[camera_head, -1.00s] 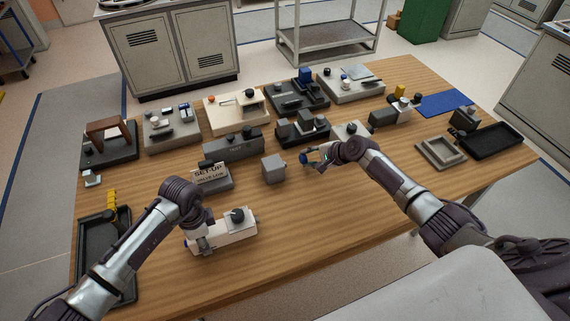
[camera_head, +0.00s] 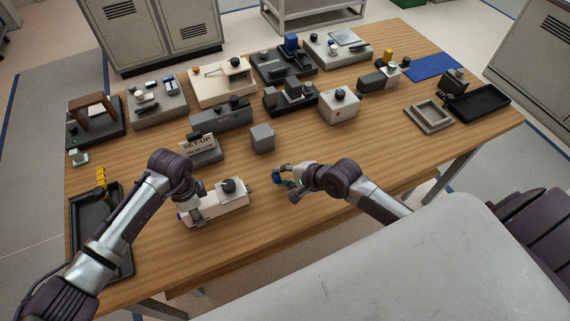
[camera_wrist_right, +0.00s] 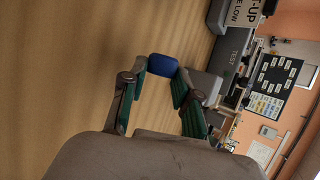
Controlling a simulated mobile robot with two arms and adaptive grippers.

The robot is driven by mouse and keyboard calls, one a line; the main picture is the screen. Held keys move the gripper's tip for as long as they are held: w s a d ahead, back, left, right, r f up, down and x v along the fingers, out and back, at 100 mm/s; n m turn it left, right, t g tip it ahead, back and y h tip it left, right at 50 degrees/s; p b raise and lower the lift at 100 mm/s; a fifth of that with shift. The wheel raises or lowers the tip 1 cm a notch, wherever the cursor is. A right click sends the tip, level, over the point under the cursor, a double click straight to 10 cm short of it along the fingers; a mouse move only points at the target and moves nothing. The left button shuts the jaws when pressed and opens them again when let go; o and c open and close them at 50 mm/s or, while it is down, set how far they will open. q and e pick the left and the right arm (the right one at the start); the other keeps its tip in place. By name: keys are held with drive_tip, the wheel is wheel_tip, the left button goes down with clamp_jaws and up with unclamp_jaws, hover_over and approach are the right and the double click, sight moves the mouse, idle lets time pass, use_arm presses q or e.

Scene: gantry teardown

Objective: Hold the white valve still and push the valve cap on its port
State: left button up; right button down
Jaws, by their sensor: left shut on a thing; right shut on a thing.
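The white valve (camera_head: 225,207) lies on the wooden table in front of me, with a black knob (camera_head: 228,185) on its top plate and a small grey stub (camera_head: 249,187) at its right end. My left gripper (camera_head: 192,215) is shut on the valve's left part; its fingertips are partly hidden by the arm. My right gripper (camera_head: 284,180) is shut on the blue valve cap (camera_head: 277,177), to the right of the valve and apart from it. In the right wrist view the blue cap (camera_wrist_right: 163,66) sits between the green-padded fingertips of my right gripper (camera_wrist_right: 160,80).
A sign block (camera_head: 199,148) and a grey cube (camera_head: 262,138) stand behind the valve. A black tray (camera_head: 122,258) lies at the left, under my left arm. Several fixtures fill the back of the table. The wood between valve and right gripper is clear.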

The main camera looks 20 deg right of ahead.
idle(0.3)
drive_tip(key=shift+a, duration=2.75)
drive_tip(key=shift+a, duration=0.95)
drive_tip(key=shift+a, duration=0.55)
drive_tip(key=c, duration=0.8)
unclamp_jaws()
drive_tip(key=shift+o, duration=0.2)
drive_tip(key=shift+d, duration=0.1)
